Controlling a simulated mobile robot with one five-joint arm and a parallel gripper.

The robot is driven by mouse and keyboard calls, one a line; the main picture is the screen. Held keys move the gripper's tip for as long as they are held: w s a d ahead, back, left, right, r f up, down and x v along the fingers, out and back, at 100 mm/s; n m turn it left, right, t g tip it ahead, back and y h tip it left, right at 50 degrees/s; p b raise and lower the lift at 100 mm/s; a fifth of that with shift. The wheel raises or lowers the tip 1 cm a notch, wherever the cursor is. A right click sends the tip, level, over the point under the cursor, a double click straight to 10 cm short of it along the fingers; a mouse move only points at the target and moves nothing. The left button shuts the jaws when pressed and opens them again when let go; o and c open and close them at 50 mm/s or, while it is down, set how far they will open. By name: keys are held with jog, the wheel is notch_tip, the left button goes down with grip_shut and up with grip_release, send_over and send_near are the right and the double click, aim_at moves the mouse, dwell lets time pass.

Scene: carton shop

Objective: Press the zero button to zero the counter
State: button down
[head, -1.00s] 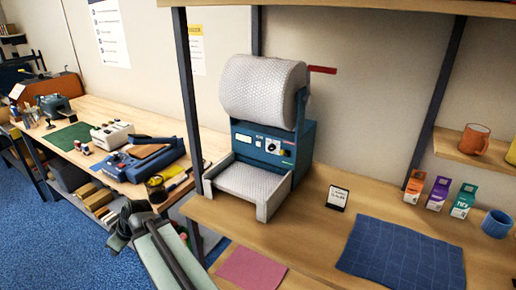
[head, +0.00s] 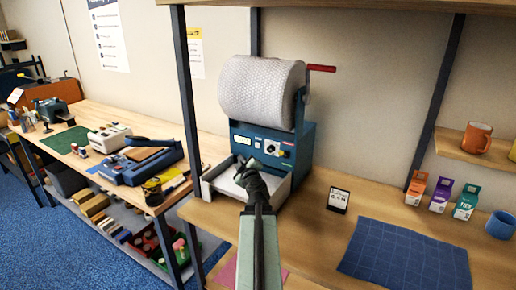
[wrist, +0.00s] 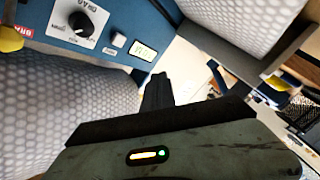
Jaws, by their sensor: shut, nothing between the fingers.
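The blue bubble-wrap machine (head: 302,150) stands on the wooden bench. Its front panel carries a small lit counter display (head: 243,139), a pale button and a dial. I cannot read the display's digits or any button label. My gripper (head: 247,166) is shut and empty, in front of the panel and over the tray. In the wrist view the gripper (wrist: 157,84) points toward the panel's display end, apart from the button.
The bubble-wrap roll (head: 262,92) hangs above the panel, with a red handle (head: 321,68) at right. The low-walled tray (head: 275,202) lies below my gripper.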

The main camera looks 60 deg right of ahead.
aim_at(258, 145)
jog(key=shift+s+d, duration=0.1)
jog(key=shift+s, duration=0.05)
jog(key=d, duration=0.8)
jog(key=shift+d, duration=0.4)
jog(key=shift+d, duration=0.1)
dwell(1.8)
jog(key=shift+d, duration=0.3)
